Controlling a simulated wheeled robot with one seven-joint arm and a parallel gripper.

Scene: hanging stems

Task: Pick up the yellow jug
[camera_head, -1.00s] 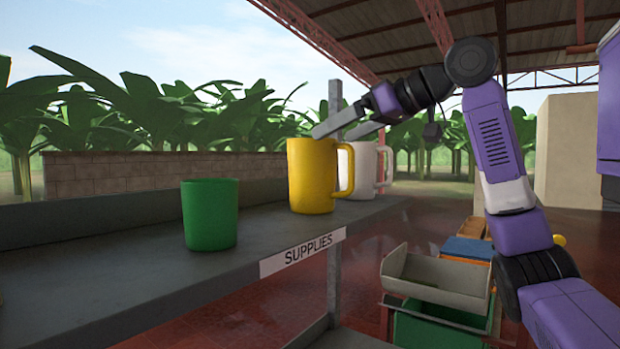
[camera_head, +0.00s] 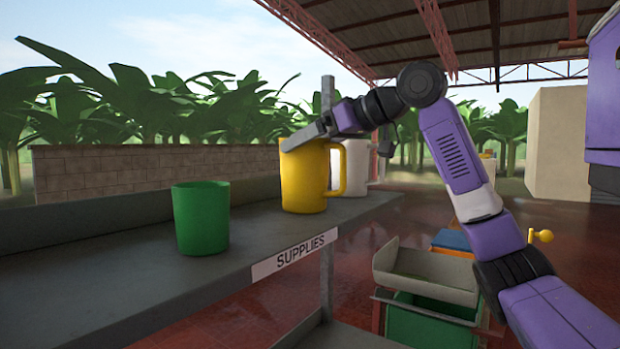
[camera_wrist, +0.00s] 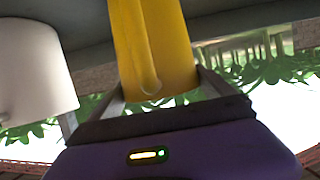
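The yellow jug (camera_head: 305,180) stands upright on the grey shelf (camera_head: 120,275), its handle to the right. In the wrist view the jug (camera_wrist: 168,45) fills the middle, handle towards the camera. My gripper (camera_head: 312,136) is at the jug's upper part, coming from the handle side. In the wrist view its two fingers (camera_wrist: 160,88) stand apart, one on each side of the jug. They look open, with a narrow gap at the right finger; contact at the left is unclear. One finger hides part of the jug's rim in the head view.
A green cup (camera_head: 201,218) stands left of the jug, nearer the camera. A white mug (camera_head: 356,162) stands behind it, and it shows at left in the wrist view (camera_wrist: 35,75). A grey post (camera_head: 327,95) rises behind. Bins (camera_head: 425,280) stand below right.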

